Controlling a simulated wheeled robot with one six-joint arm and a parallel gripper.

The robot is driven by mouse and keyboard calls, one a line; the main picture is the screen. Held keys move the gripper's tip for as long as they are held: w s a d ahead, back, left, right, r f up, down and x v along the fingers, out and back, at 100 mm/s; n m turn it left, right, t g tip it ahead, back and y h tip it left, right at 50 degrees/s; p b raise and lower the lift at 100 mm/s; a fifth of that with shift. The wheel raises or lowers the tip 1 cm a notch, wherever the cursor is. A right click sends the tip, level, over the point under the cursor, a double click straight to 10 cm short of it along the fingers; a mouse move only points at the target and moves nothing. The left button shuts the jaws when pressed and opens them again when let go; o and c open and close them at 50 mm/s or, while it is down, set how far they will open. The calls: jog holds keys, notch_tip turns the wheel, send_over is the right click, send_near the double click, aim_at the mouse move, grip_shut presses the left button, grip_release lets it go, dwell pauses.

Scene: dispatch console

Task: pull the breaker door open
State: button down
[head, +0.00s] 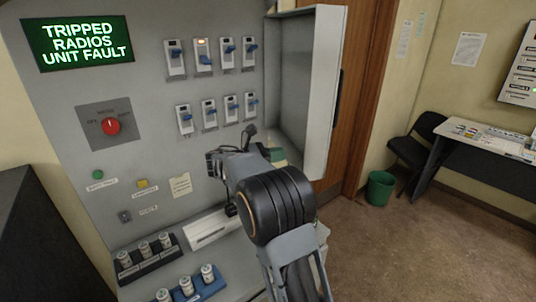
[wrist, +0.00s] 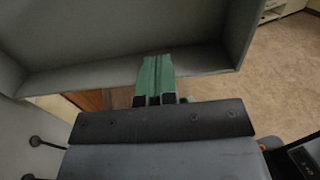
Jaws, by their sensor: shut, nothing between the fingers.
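The breaker door (head: 312,95) is a grey, shallow, rimmed door. It stands swung out from the right side of the console panel (head: 140,130), its hollow inner side facing the breakers. A dark handle (head: 338,92) shows on its outer side. My gripper (head: 280,163) is at the door's lower inner part, partly hidden behind my arm. In the wrist view, my green fingers (wrist: 155,72) are together and empty, overlapping the door's lower rim (wrist: 100,78). I cannot tell whether they touch it.
Two rows of breakers (head: 205,58) with blue levers are exposed left of the door. A red rotary switch (head: 111,126) and a lit green screen (head: 78,42) are further left. A green bin (head: 380,187), chair (head: 415,148) and desk (head: 490,150) stand right, with clear floor in front.

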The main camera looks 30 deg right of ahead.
aim_at(301, 162)
jog(key=p+x, duration=0.2)
jog(key=x, duration=0.6)
